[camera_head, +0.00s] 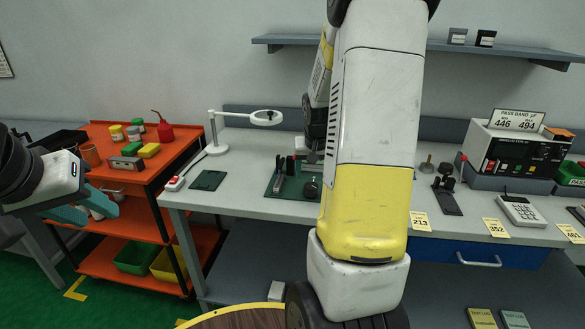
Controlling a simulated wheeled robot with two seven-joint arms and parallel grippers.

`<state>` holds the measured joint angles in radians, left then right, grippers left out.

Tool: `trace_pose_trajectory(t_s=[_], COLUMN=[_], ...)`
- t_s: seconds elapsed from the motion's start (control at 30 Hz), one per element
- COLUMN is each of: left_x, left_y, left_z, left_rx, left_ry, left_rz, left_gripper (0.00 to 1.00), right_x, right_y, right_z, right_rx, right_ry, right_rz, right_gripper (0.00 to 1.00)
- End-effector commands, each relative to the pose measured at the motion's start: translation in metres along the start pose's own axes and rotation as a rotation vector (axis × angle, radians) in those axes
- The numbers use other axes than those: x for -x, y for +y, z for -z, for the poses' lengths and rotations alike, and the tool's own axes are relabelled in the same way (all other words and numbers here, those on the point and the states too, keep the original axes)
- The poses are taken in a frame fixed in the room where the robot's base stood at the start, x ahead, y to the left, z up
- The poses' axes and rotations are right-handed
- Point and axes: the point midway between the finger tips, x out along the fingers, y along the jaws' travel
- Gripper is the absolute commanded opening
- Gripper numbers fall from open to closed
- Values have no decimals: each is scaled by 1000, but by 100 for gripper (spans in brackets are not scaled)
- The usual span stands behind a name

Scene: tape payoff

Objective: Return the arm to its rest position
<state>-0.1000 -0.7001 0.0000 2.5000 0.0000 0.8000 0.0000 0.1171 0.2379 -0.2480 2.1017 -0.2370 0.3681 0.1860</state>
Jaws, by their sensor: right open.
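My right arm (375,120) rises large through the middle, white with a yellow band, and folds over at the top. Its far forearm (322,75) comes down behind the near link toward the bench. My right gripper (311,158) is low over the bench beside the green mat (272,186), mostly hidden behind my arm. It is open; I cannot see whether it touches anything. My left gripper (88,203) has teal fingers and hangs at the left edge in front of the orange cart (150,170), apart from the bench. Its jaw opening is unclear.
The grey bench (240,150) carries a magnifier lamp (266,117), a black holder on the mat, a tester box (515,150) and a calculator (520,210). A shelf (480,47) hangs above. A round wooden top (240,318) lies at the front.

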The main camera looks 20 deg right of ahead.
Motion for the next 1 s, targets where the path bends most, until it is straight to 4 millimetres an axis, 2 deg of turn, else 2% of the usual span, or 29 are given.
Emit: trace_pose_trajectory(t_s=[0.33,0.43,0.57,0.67,0.8,0.9,1.0], left_x=[0,0,0,0,0,0,0], left_y=[0,0,0,0,0,0,0], left_z=[0,0,0,0,0,0,0], left_rx=[0,0,0,0,0,0,0], left_ry=[0,0,0,0,0,0,0], left_rz=[0,0,0,0,0,0,0], left_gripper=[36,36,36,36,36,36,36], right_x=[1,14,60,107,167,203,230], right_y=[-1,-8,-31,-54,-81,-95,-104], right_z=[0,-2,-14,-34,-74,-108,-142], right_rx=[1,7,33,71,142,197,250], right_ry=[1,8,28,47,71,89,104], right_rz=[1,17,71,130,209,259,299], right_gripper=[67,67,67,67,67,67,67])
